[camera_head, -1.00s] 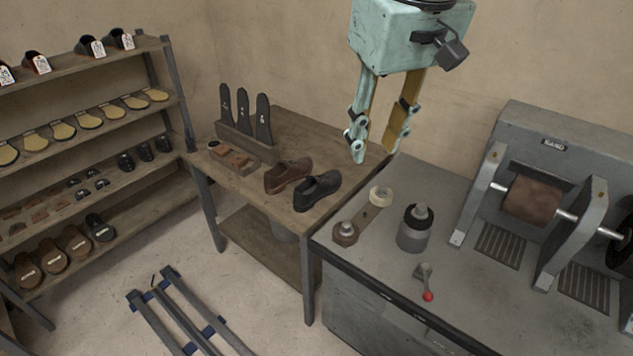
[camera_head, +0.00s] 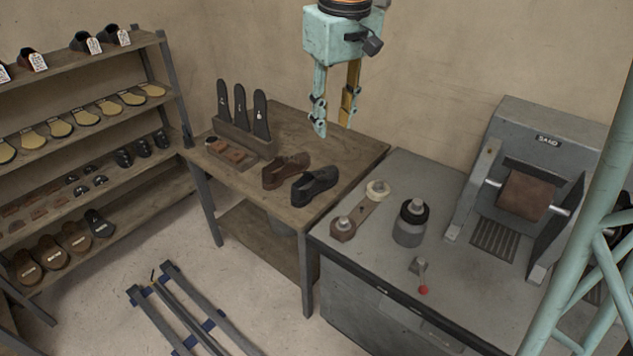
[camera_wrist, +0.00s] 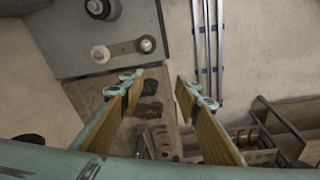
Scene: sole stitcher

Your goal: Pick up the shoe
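A brown shoe (camera_head: 287,170) and a black shoe (camera_head: 315,186) stand side by side on the wooden bench (camera_head: 345,150), near its front right part. My gripper (camera_head: 333,126) hangs above the back of the bench, apart from both shoes, its two fingers spread with nothing between them. In the wrist view my gripper (camera_wrist: 160,88) is open over the bench. The black shoe (camera_wrist: 149,88) and the brown shoe (camera_wrist: 148,111) show there between the fingers, some distance below.
Upright dark sole templates (camera_head: 240,105) in a wooden holder and a tray of brown pieces (camera_head: 230,153) stand on the bench's left. A grey workbench (camera_head: 385,260) with a black-topped can (camera_head: 411,225) and a sanding machine (camera_head: 530,180) is at right. Shelves (camera_head: 85,120) stand at left.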

